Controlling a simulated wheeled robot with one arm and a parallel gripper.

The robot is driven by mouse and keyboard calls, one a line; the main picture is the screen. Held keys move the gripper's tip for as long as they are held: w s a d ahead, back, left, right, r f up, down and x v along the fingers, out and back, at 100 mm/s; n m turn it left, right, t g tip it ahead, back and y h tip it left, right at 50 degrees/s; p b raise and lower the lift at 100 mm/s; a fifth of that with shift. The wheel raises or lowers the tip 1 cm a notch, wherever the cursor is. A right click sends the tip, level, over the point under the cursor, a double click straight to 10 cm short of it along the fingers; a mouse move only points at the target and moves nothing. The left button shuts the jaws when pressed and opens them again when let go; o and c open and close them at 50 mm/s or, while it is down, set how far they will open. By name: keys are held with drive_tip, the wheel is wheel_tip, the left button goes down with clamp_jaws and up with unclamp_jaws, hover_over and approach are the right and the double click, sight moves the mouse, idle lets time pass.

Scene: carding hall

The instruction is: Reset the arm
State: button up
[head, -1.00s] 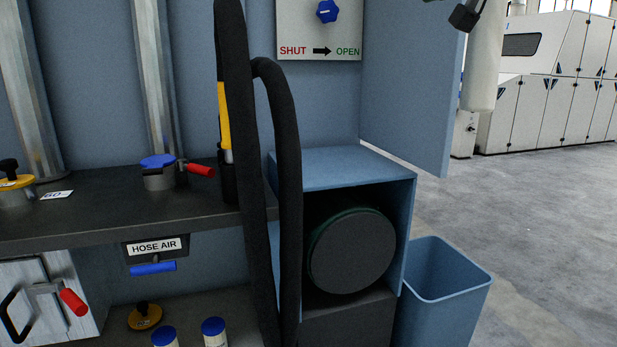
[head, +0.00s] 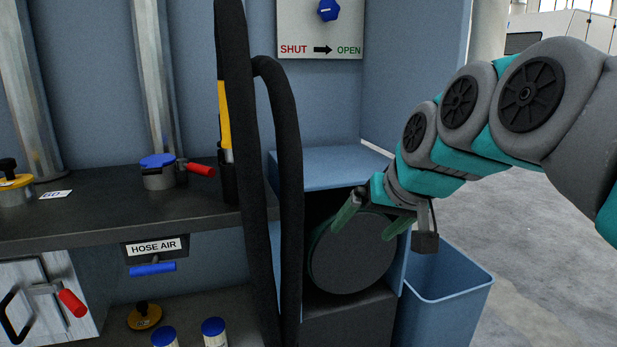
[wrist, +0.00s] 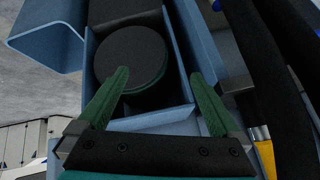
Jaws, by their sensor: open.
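My gripper (head: 368,214) is in front of the blue open-fronted box at the right of the bench. Its two green fingers are spread apart with nothing between them. In the wrist view my gripper (wrist: 165,88) is open, and the dark round drum (wrist: 131,55) shows beyond and between the fingers. In the head view the dark round drum (head: 352,258) sits inside the blue box (head: 330,170), partly behind my fingers. I cannot tell whether a finger touches it.
A blue bin (head: 450,300) stands right of the box. Thick black hoses (head: 287,170) hang left of it. The bench (head: 100,215) holds a blue-capped fitting (head: 158,162) with a red handle. Above is a SHUT/OPEN panel (head: 320,30) with a blue knob. Floor is clear at right.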

drive_tip(key=s+d+f+g+h, duration=0.1)
drive_tip(key=s+d+f+g, duration=0.1)
drive_tip(key=s+f, duration=0.6)
drive_tip(key=s+d+f+g+h, duration=0.1)
drive_tip(key=s+f+g, duration=0.2)
drive_tip(key=s+f, duration=0.5)
drive_tip(key=s+d+f+g+h, duration=0.1)
drive_tip(key=s+d+f+g, duration=0.1)
drive_tip(key=s+f, duration=0.7)
drive_tip(key=s+g, duration=0.1)
drive_tip(key=s, duration=0.1)
drive_tip(key=shift+s+d+g, duration=0.3)
drive_tip(key=shift+s, duration=0.05)
idle(1.5)
